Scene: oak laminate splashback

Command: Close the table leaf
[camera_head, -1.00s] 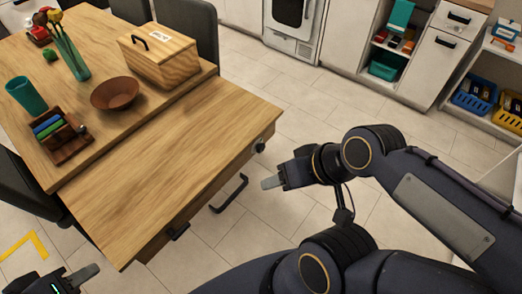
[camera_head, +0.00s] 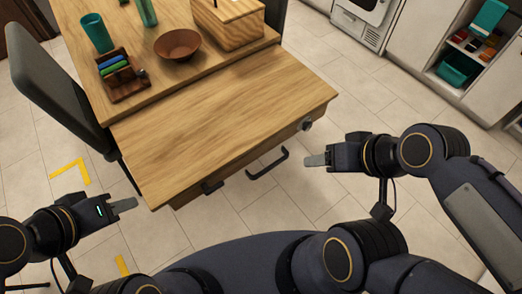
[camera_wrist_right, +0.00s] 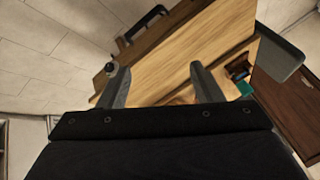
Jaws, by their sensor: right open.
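The table leaf (camera_head: 225,125) is a light wooden panel that extends from the near side of the wooden table (camera_head: 148,45), a little lower than the main top. Its front edge carries a black bar handle (camera_head: 268,164), a dark knob (camera_head: 306,125) and a dark latch-like fitting (camera_head: 212,187). My left gripper (camera_head: 126,205) is left of the leaf's near left corner, apart from it; its finger opening does not show clearly. My right gripper (camera_head: 316,160) is just right of the handle, apart from it. In the right wrist view its two fingers (camera_wrist_right: 156,84) are spread and empty, with the leaf beyond.
A brown bowl (camera_head: 177,45), a wooden box (camera_head: 232,22), a teal cup (camera_head: 97,33) and a rack (camera_head: 122,75) stand on the main top. The leaf is bare. A dark chair (camera_head: 60,85) stands at the left. Open tiled floor lies around the leaf.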

